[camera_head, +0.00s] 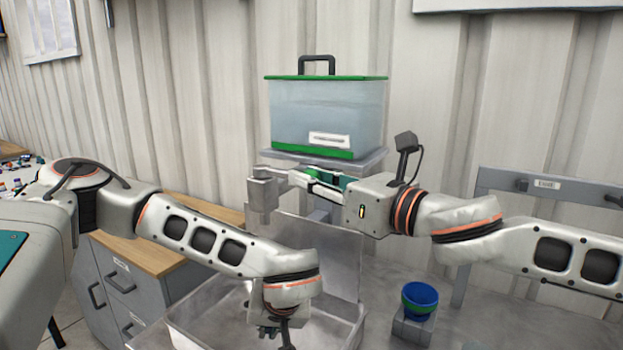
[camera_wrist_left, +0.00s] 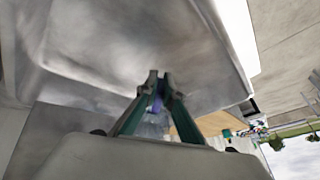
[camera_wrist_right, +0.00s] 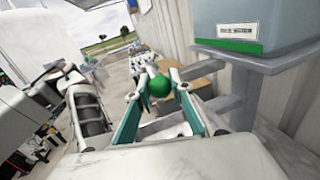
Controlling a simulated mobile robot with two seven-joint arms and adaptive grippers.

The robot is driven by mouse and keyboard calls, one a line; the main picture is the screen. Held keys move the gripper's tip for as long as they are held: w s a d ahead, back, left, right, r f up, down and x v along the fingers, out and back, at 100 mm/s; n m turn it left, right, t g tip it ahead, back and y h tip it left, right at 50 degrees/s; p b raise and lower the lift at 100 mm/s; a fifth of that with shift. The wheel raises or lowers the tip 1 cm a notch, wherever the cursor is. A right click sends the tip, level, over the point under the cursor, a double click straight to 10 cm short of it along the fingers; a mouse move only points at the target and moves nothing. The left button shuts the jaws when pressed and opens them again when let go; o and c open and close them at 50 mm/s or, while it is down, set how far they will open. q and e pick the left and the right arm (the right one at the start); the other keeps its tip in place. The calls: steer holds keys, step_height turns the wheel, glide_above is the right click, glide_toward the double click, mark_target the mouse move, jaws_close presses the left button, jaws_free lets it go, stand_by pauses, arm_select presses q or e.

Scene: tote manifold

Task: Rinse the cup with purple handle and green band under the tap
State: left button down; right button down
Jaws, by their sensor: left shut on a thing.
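In the head view my left gripper (camera_head: 270,331) is low in the metal sink basin (camera_head: 205,328), pointing down. The left wrist view shows its fingers (camera_wrist_left: 160,88) closed together on a small purple part, which looks like the handle of the cup (camera_wrist_left: 157,104); the cup's body and green band are hidden or unclear. The tap (camera_head: 265,193) hangs over the basin. My right gripper (camera_head: 297,178) is beside it. In the right wrist view a round green knob (camera_wrist_right: 159,86) sits between my spread right fingers (camera_wrist_right: 157,88), with gaps visible.
A clear water tote (camera_head: 325,115) with a green lid stands on a shelf above the tap. A blue cup (camera_head: 420,297) with a green band stands on a small block right of the basin. A wood-topped drawer cabinet (camera_head: 150,255) is on the left.

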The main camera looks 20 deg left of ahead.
mark_target(287, 176)
steer(key=shift+s, duration=0.1)
steer(key=shift+s+a+m+t+h, duration=0.25)
steer(key=shift+s+m+t+h, duration=0.5)
steer(key=shift+t, duration=0.4)
steer(key=shift+s+a+m+t+h, duration=0.2)
steer(key=shift+s+m+t+h, duration=0.45)
steer(key=shift+m+t, duration=0.4)
steer(key=c, duration=1.8)
jaws_free()
steer(key=shift+o, duration=0.2)
steer(key=shift+s+d, duration=0.1)
steer(key=v, duration=1.2)
steer(key=shift+f, duration=0.1)
